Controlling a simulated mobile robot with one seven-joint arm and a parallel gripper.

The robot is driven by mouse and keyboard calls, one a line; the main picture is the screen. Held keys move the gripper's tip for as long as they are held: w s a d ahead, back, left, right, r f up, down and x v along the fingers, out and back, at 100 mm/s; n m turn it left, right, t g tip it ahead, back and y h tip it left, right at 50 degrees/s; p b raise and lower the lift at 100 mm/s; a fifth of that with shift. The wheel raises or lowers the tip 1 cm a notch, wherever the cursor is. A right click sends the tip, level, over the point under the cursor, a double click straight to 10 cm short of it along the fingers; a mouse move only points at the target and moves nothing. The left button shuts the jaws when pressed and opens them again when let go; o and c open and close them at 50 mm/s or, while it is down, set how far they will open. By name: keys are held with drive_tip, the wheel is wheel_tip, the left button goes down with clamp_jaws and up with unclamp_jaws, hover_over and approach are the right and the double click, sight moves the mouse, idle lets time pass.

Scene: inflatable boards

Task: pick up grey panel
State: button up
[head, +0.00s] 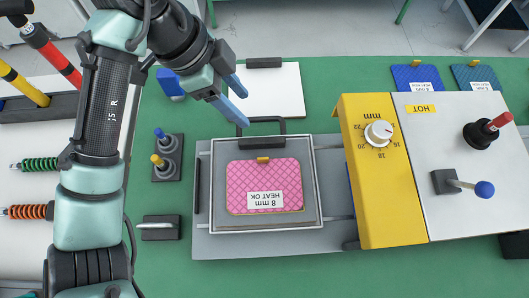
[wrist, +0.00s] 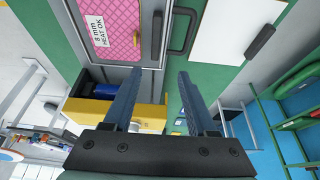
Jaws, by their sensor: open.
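A grey rectangular panel with a raised rim (head: 318,205) lies on a grey base on the green bench, with a dark loop handle (head: 262,122) at its far edge. A pink quilted pad (head: 238,177) labelled "8 mm HEAT OK" lies on it. A pale, nearly white panel (head: 288,95) with a dark bar handle (head: 263,63) lies behind; it also shows in the wrist view (wrist: 225,25). Which of the two panels the task calls grey is not certain. My gripper (head: 244,107) is open and empty, above the pale panel's near-left corner and beside the loop handle. The wrist view shows its parted fingers (wrist: 160,72).
A yellow and white machine (head: 380,200) with a dial and levers stands at right. Two blue pads (head: 415,78) lie behind it.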

hover_over(261, 140)
drive_tip(key=a, duration=0.1)
drive_tip(key=f, duration=0.6)
drive_tip(key=shift+w+a+f, duration=0.1)
drive_tip(key=shift+w+f, duration=0.15)
drive_tip(key=shift+f, duration=0.1)
drive_tip(key=f, duration=0.2)
drive_tip(key=f+p, duration=0.1)
drive_tip(key=f, duration=0.1)
drive_tip(key=shift+s+d+f, duration=0.1)
drive_tip(key=shift+s+d, duration=0.1)
drive_tip(key=shift+s, duration=0.1)
drive_tip(key=shift+d+f, duration=0.2)
drive_tip(key=shift+f, duration=0.35)
drive_tip(key=shift+f, duration=0.15)
clamp_jaws()
